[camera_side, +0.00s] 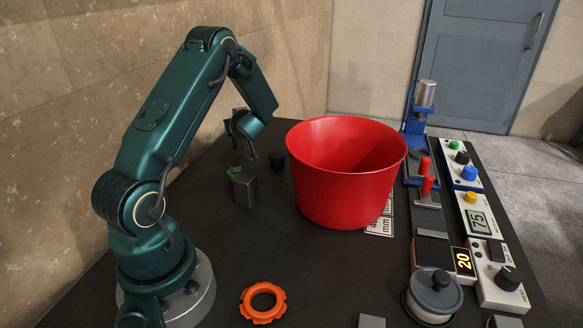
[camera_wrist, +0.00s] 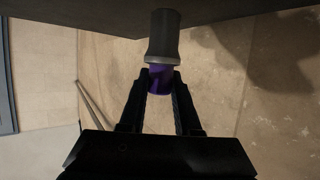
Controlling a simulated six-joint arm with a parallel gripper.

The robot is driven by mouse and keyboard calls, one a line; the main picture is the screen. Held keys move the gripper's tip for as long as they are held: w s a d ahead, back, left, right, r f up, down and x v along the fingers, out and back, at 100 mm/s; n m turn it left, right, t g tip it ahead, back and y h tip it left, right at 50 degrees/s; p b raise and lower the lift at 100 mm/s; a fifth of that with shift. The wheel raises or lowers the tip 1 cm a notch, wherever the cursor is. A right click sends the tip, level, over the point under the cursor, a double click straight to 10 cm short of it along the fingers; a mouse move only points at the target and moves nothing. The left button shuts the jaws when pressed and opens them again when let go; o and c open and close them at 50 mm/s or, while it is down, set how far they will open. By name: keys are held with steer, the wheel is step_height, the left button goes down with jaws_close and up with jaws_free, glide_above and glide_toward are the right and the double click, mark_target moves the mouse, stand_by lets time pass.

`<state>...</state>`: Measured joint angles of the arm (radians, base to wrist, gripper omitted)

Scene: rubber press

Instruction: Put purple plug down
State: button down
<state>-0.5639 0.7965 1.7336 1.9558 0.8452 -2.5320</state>
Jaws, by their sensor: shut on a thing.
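In the wrist view, my gripper (camera_wrist: 161,74) has its two black fingers on either side of the purple plug (camera_wrist: 159,82), shut on it. A grey cylinder (camera_wrist: 164,38) adjoins the plug just beyond the fingertips; I cannot tell whether it is part of the plug or a separate piece. In the side view, my arm bends down over the dark table left of the red bucket. No purple shows there, and the fingers are hard to make out. A small grey piece with a green spot (camera_side: 244,190) is below the wrist.
The large red bucket (camera_side: 343,185) stands right of my wrist. A small black cylinder (camera_side: 277,159) is between them. An orange ring (camera_side: 263,303) lies at the front. The blue press (camera_side: 416,127) and control boxes (camera_side: 484,222) line the right. The table between ring and bucket is largely clear.

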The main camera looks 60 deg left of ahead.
steer(key=shift+f, duration=1.05)
steer(key=shift+f, duration=0.15)
steer(key=c, duration=0.6)
jaws_free()
